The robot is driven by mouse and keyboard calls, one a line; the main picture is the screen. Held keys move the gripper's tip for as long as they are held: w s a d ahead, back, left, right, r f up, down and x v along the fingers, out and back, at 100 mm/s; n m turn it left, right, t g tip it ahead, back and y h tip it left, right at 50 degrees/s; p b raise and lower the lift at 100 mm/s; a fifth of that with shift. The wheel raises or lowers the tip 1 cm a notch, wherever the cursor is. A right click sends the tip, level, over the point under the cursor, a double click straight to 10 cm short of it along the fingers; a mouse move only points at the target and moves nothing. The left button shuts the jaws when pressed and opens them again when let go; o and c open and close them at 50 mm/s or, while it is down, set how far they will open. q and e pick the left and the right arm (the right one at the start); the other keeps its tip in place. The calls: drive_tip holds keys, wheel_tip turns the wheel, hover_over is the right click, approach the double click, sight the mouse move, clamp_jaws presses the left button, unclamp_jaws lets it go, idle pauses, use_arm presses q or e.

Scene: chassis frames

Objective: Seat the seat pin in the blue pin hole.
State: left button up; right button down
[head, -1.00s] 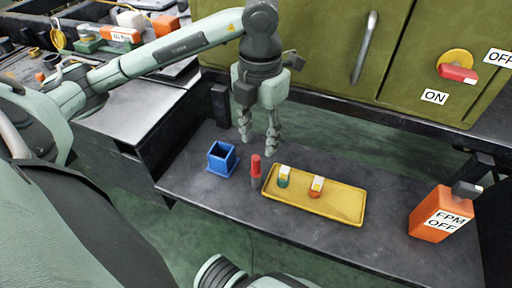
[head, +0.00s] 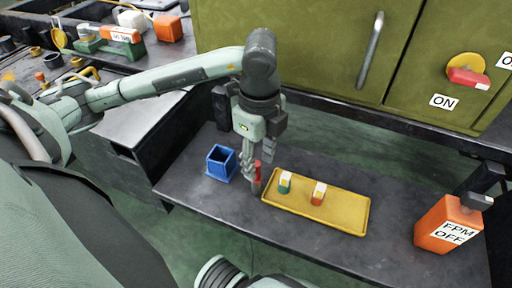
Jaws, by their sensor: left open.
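The seat pin (head: 257,176), with a red top and a dark lower part, stands upright on the dark bench, just left of the yellow tray. The blue pin hole (head: 221,162) is an open square blue socket on a flat base, to the left of the pin. Its inside looks empty and dark. My left gripper (head: 257,169) points down at the pin, its open fingers around the red top. The fingers hide part of the pin, and I cannot tell whether they touch it. My right gripper is not in view.
The yellow tray (head: 341,216) holds a green-and-white piece (head: 285,183) and an orange-and-white piece (head: 318,194). An orange block (head: 447,224) labelled "FPM OFF" stands at the right. A green cabinet (head: 300,45) rises behind. The bench front is clear.

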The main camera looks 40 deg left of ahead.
use_arm(q)
drive_tip(key=f, duration=0.4)
drive_tip(key=shift+s+a+f, duration=0.2)
drive_tip(key=shift+a, duration=0.05)
drive_tip(key=shift+c, duration=0.4)
clamp_jaws()
